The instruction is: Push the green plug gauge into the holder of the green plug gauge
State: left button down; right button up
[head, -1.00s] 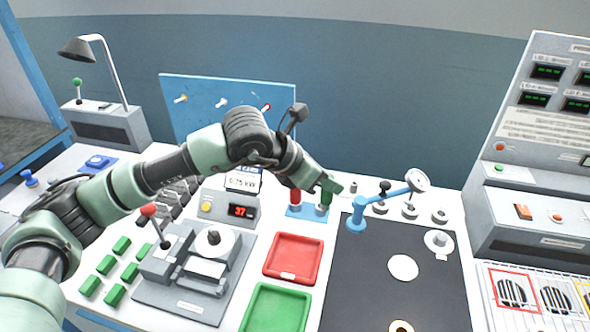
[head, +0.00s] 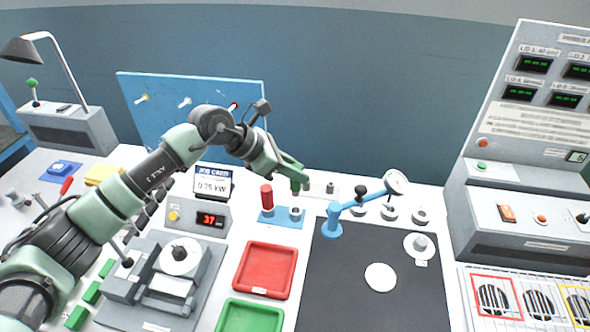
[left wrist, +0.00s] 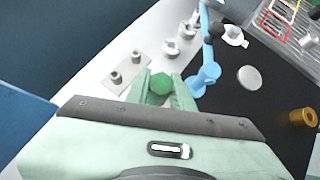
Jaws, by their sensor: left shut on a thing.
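My left gripper (head: 293,170) is shut on the green plug gauge (head: 297,185), which hangs roughly upright. In the left wrist view the gauge's green top (left wrist: 159,84) sits between the two fingers. The blue holder (head: 284,223) stands on the bench below. Its left place has the red plug gauge (head: 267,197) upright in it. Its right place is a grey socket (head: 296,212), and the green gauge appears above it with a small gap. The exact alignment cannot be told. The blue holder is hidden in the left wrist view. My right gripper is not in view.
A blue stand with a dial (head: 333,222) rises close to the right of the holder. A grey plate with pegs (head: 321,187) lies behind. A red tray (head: 265,270) is in front, and a dark mat (head: 345,270) lies front right.

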aim_at(294, 195)
pick_arm(q)
jog(key=shift+f+b, duration=0.25)
jog(key=shift+b, duration=0.15)
jog(key=shift+f+b, duration=0.6)
jog(key=shift+f, duration=0.1)
jog(key=shift+f+b, duration=1.2)
jog(key=shift+f, duration=0.3)
jog(key=shift+f+b, duration=1.35)
jog(key=shift+f, duration=0.25)
jog(key=shift+a+f+b, duration=0.15)
jog(key=shift+f+b, duration=0.2)
jog(key=c, duration=1.1)
grip_release()
jog(key=shift+s, duration=0.1)
